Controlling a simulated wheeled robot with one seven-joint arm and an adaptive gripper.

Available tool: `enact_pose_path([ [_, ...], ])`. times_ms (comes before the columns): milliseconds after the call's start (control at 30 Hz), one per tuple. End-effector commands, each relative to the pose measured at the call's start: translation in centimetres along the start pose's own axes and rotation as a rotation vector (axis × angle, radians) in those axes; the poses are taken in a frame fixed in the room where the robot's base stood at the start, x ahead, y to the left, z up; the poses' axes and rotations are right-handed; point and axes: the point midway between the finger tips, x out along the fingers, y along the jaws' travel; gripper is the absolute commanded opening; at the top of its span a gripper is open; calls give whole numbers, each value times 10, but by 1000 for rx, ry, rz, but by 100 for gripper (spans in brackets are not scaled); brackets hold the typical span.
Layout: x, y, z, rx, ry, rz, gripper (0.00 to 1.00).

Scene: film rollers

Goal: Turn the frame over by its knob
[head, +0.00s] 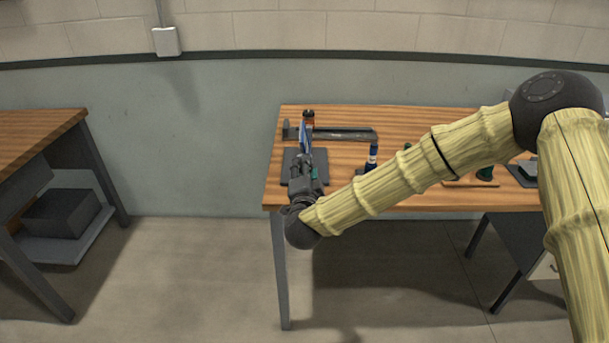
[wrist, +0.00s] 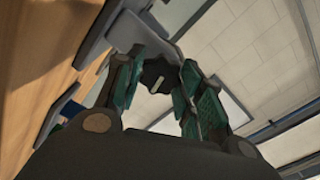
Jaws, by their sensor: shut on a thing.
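In the wrist view, a dark lobed knob (wrist: 160,75) with a pale mark on its face sits between the green-padded fingers of my gripper (wrist: 158,88), which is shut on it. Grey upright parts (wrist: 140,38) of a stand or frame show behind the knob. In the head view, my gripper (head: 306,165) is at the left end of the wooden table, in front of a thin upright blue and white frame (head: 304,137) over a dark base plate (head: 290,167). The gripper hides the knob and much of the frame there.
A long dark tool (head: 345,133) lies behind the frame on the wooden table (head: 405,116). A blue cylinder with a white band (head: 373,155) and a green piece (head: 485,173) stand to the right. Another table (head: 40,124) is at left, across open floor.

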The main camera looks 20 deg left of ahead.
Motion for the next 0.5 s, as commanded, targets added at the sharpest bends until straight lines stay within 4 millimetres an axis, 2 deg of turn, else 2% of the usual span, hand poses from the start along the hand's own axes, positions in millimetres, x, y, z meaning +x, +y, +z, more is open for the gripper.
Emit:
enact_pose_path([
  [200, 0, 4, 0, 127, 0, 2, 14],
  [500, -1, 3, 1, 212, -1, 3, 14],
])
